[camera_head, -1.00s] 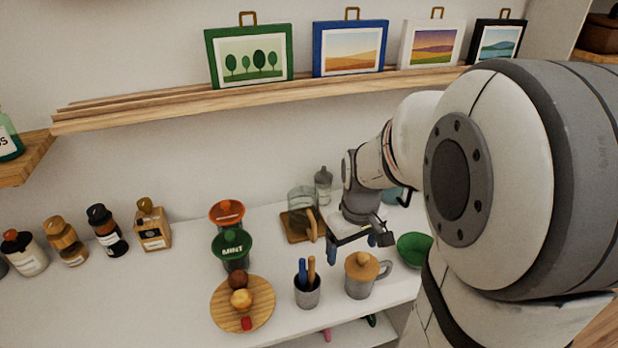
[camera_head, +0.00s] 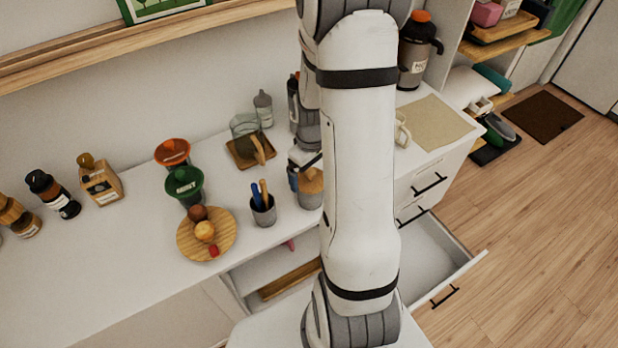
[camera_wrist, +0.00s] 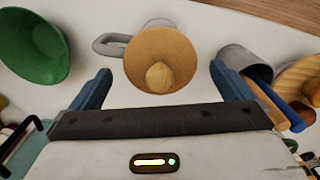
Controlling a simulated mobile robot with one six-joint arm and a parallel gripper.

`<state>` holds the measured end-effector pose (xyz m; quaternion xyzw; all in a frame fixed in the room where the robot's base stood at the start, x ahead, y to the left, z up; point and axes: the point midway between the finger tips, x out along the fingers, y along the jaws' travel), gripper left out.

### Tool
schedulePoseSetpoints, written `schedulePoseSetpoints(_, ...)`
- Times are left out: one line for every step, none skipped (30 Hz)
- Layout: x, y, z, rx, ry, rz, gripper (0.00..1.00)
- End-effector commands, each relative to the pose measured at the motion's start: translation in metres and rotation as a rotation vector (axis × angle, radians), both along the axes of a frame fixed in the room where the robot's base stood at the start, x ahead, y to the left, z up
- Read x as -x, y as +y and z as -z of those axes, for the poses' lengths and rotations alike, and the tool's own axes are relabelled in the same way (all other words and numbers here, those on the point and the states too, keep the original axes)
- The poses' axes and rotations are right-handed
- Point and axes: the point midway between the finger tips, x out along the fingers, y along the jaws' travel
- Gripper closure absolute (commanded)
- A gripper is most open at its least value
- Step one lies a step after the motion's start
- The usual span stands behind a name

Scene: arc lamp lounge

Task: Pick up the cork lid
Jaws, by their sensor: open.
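The cork lid (camera_wrist: 160,58) is a round tan disc with a knob, seated on a grey mug (camera_wrist: 122,42) whose handle shows to the left in the wrist view. In the head view the lid (camera_head: 312,182) is partly hidden behind my arm, on top of the mug (camera_head: 309,199). My gripper (camera_wrist: 160,82) is open and empty, its two blue fingers spread on either side of the lid's near edge in the wrist view. I cannot tell the height of the fingers above the lid. In the head view my arm hides most of the gripper.
A grey cup with pens (camera_head: 263,212) stands close beside the mug. A round wooden board (camera_head: 188,243) with small items, and a glass jug (camera_head: 246,132) on a wooden base, are nearby. A drawer (camera_head: 455,270) stands open below.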

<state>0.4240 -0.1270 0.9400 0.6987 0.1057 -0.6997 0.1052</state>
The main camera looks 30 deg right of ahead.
Motion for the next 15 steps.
schedulePoseSetpoints(0.0007, 0.0001, 0.0045, -0.001, 0.003, 0.000, 0.00)
schedulePoseSetpoints(0.0004, 0.0000, 0.0063, -0.001, 0.001, 0.001, 0.00)
schedulePoseSetpoints(0.0003, -0.0001, 0.0079, 0.000, 0.000, 0.001, 0.00)
schedulePoseSetpoints(0.0003, -0.0002, 0.0088, 0.000, 0.000, 0.001, 0.00)
schedulePoseSetpoints(0.0003, -0.0002, 0.0094, 0.000, 0.000, 0.001, 0.00)
schedulePoseSetpoints(0.0002, -0.0003, 0.0097, 0.000, 0.000, 0.001, 0.00)
schedulePoseSetpoints(0.0002, -0.0003, 0.0098, 0.000, 0.000, 0.001, 0.00)
schedulePoseSetpoints(0.0002, -0.0004, 0.0097, 0.000, -0.001, 0.001, 0.00)
schedulePoseSetpoints(0.0002, -0.0004, 0.0097, 0.000, -0.001, 0.001, 0.00)
schedulePoseSetpoints(0.0002, -0.0004, 0.0097, 0.000, -0.001, 0.001, 0.00)
schedulePoseSetpoints(0.0003, -0.0004, 0.0096, 0.000, -0.001, 0.002, 0.00)
schedulePoseSetpoints(0.0003, -0.0005, 0.0096, 0.000, -0.001, 0.002, 0.03)
schedulePoseSetpoints(0.0003, -0.0005, 0.0096, 0.000, -0.001, 0.002, 0.06)
schedulePoseSetpoints(0.0003, -0.0005, 0.0096, 0.000, -0.001, 0.002, 0.08)
schedulePoseSetpoints(0.0003, -0.0005, 0.0095, 0.000, -0.001, 0.002, 0.11)
